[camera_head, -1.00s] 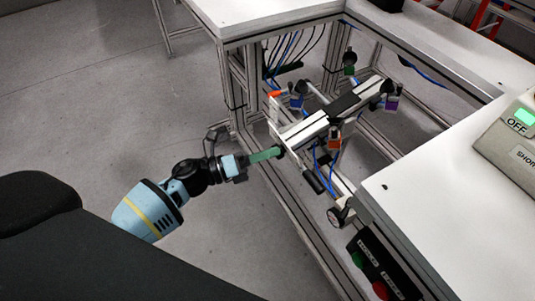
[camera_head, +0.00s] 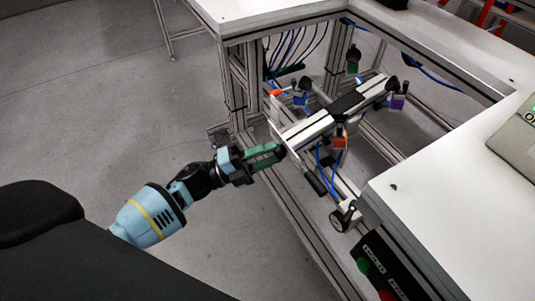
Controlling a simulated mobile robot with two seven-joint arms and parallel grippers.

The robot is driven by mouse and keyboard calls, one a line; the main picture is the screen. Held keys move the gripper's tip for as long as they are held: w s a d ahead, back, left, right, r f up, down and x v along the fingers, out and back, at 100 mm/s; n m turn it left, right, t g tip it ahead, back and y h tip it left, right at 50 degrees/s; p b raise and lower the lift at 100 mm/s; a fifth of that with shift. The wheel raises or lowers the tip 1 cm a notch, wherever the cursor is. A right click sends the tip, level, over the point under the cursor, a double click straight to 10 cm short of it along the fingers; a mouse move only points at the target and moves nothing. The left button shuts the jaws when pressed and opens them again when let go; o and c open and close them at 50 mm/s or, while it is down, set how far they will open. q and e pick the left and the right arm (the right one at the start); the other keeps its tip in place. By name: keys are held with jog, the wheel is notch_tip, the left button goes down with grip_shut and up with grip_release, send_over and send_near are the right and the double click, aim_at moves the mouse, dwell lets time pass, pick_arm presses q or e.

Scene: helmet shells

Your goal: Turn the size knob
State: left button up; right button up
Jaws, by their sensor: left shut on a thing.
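My left gripper (camera_head: 277,153) comes in from the left, with green fingers pointing right. Its tips are at the near-left end of the white-and-black rail fixture (camera_head: 308,128), below table height. The fingers are shut on a small dark knob at that end, which I take to be the size knob; the fingers hide most of it. How far the knob is turned cannot be told. My right gripper is not in view.
White tabletops (camera_head: 455,195) surround the opening around the fixture. Metal frame posts, blue cables and small coloured clamps are close by. A round dial (camera_head: 346,214) and a dark button box (camera_head: 380,268) sit at lower right. Grey floor (camera_head: 110,110) is clear at left.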

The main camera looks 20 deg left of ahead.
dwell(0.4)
pick_arm(q)
jog(key=o, duration=1)
jog(key=shift+c, duration=0.2)
jog(key=v, duration=0.8)
jog(key=shift+b, duration=0.4)
jog(key=shift+d, duration=0.1)
